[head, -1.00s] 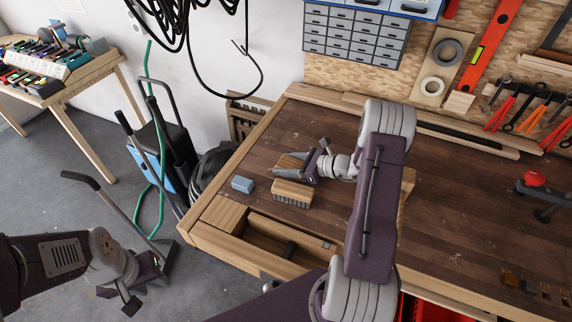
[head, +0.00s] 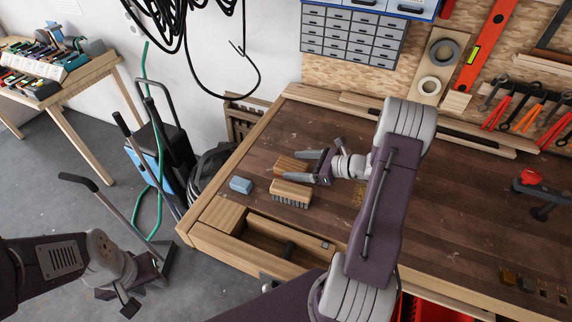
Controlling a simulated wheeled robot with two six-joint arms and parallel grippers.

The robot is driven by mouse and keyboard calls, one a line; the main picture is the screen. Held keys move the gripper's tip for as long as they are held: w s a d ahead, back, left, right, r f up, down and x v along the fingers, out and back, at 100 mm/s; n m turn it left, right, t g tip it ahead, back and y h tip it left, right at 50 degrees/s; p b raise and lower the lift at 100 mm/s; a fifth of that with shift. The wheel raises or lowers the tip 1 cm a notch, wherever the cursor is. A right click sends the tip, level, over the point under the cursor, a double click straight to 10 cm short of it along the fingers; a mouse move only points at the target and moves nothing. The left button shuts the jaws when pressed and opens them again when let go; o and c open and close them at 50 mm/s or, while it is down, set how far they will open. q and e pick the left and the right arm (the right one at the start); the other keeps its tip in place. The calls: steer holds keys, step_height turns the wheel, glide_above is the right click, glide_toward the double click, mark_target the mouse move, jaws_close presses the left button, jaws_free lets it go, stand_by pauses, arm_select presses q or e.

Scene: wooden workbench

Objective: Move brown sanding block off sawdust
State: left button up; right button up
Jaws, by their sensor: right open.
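The brown sanding block (head: 288,164) lies on the workbench's left part, behind the wooden brush. My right gripper (head: 290,168) reaches in from the right with its fingers spread. The block shows between the fingers near their tips; whether they touch it I cannot tell. A small yellowish patch (head: 360,196), possibly sawdust, shows on the bench left of my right arm. No sawdust is clear beneath the block. My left gripper (head: 119,301) hangs off the bench at lower left, over the floor, and looks open and empty.
The wooden brush (head: 291,194) lies bristles down just in front of the block. A blue block (head: 241,185) is left of it, near the bench edge. An open bench recess (head: 270,238) lies in front. A red-knobbed clamp (head: 531,178) stands at right. The bench behind the gripper is clear.

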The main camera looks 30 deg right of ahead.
steer(key=v, duration=0.7)
stand_by(0.3)
